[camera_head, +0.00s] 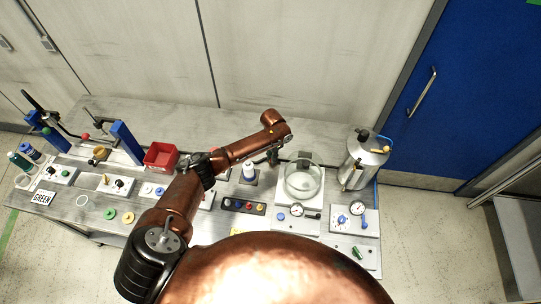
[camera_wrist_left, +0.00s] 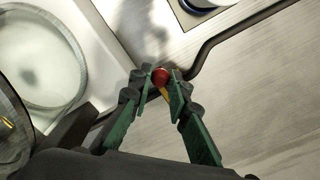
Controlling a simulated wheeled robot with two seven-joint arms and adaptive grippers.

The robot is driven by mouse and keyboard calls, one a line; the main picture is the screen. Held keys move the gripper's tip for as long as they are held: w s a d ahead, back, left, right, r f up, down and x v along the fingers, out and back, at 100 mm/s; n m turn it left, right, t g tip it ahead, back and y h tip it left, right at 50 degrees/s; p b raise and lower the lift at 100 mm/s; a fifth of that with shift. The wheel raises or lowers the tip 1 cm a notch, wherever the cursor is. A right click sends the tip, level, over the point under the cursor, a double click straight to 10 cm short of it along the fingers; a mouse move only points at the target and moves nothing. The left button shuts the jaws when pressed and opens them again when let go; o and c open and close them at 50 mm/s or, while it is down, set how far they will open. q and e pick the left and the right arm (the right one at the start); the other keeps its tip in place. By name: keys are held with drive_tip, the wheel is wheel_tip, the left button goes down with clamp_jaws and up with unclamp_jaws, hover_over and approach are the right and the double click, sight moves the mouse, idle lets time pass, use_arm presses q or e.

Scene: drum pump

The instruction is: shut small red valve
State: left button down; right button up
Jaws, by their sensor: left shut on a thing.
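The small red valve (camera_wrist_left: 160,76) shows in the left wrist view as a round red knob with a bit of yellow below it. My left gripper (camera_wrist_left: 162,82), with green fingers, is shut on it, one fingertip at each side. In the head view the left gripper (camera_head: 272,158) points down just left of the glass chamber (camera_head: 303,180). The valve cannot be made out there, as the wrist and gripper are in the way. My right gripper is not in view.
A glass bowl (camera_wrist_left: 40,60) and a black hose (camera_wrist_left: 222,38) lie close to the fingers. A steel drum (camera_head: 364,162) stands right of the chamber, gauges (camera_head: 297,210) in front. A red bin (camera_head: 160,156) is farther left. The bench behind is clear.

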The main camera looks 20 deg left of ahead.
use_arm(q)
drive_tip(key=shift+w+d, duration=0.1)
idle(0.4)
drive_tip(key=c, duration=1.8)
unclamp_jaws()
drive_tip(key=shift+r, duration=0.1)
wheel_tip(320, 180, up, 12)
drive_tip(key=shift+f, duration=0.1)
